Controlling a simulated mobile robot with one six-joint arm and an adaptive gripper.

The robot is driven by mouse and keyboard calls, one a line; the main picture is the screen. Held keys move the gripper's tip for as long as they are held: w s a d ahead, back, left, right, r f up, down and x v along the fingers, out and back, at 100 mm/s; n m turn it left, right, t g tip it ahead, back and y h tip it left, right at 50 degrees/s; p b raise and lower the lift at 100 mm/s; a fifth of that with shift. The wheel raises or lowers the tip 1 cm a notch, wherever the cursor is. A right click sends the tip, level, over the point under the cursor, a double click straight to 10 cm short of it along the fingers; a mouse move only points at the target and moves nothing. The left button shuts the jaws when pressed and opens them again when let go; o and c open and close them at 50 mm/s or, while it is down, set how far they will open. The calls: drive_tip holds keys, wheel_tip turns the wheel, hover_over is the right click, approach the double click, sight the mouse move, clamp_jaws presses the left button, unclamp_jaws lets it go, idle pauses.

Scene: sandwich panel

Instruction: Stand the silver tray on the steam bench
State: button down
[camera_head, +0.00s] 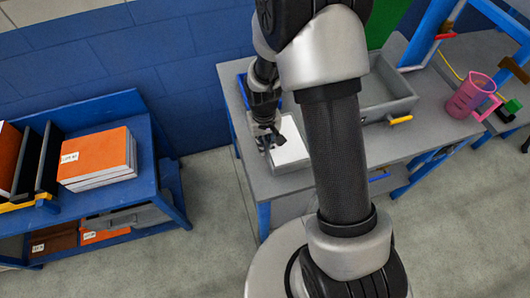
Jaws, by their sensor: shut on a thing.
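The silver tray (292,166), a small grey box shape with a white top face, is at the left end of a grey-topped bench (408,150) with blue legs. It looks low over or on the bench top; I cannot tell whether it touches. My gripper (271,143) points down at the tray's left side and is shut on its edge. No label shows which bench is the steam bench.
A blue shelf unit (160,195) on the left holds orange-topped panels (95,155) and black dividers. A blue bin (243,88) lies behind my gripper. A grey basin (385,95) and a pink jug (470,95) stand to the right. A blue wall is behind.

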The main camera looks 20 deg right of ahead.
drive_tip(key=shift+f+b, duration=0.65)
drive_tip(key=shift+f, duration=1.5)
drive_tip(key=shift+f, duration=0.25)
drive_tip(key=c, duration=1.7)
unclamp_jaws()
drive_tip(key=shift+r, duration=0.1)
